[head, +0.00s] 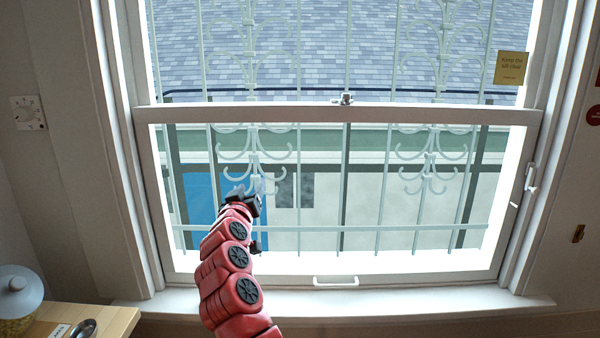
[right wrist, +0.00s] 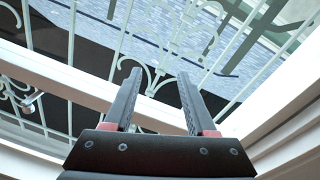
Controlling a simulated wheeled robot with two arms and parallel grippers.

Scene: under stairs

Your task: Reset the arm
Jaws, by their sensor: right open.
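My right arm is red with black joint discs and reaches up in front of the sash window (head: 440,116) in the head view. My right gripper (head: 247,192) is at its end, before the lower pane. In the right wrist view the two black fingers of the right gripper (right wrist: 155,95) stand apart with nothing between them. White window frame and the bars outside lie beyond them. My left gripper is not in view.
The window has a handle (head: 336,281) at the bottom rail and a latch (head: 345,99) at the meeting rail. A sill (head: 400,300) runs below. A wooden surface (head: 110,318) with a lidded jar (head: 18,292) stands at lower left. A yellow note (head: 511,68) is at upper right.

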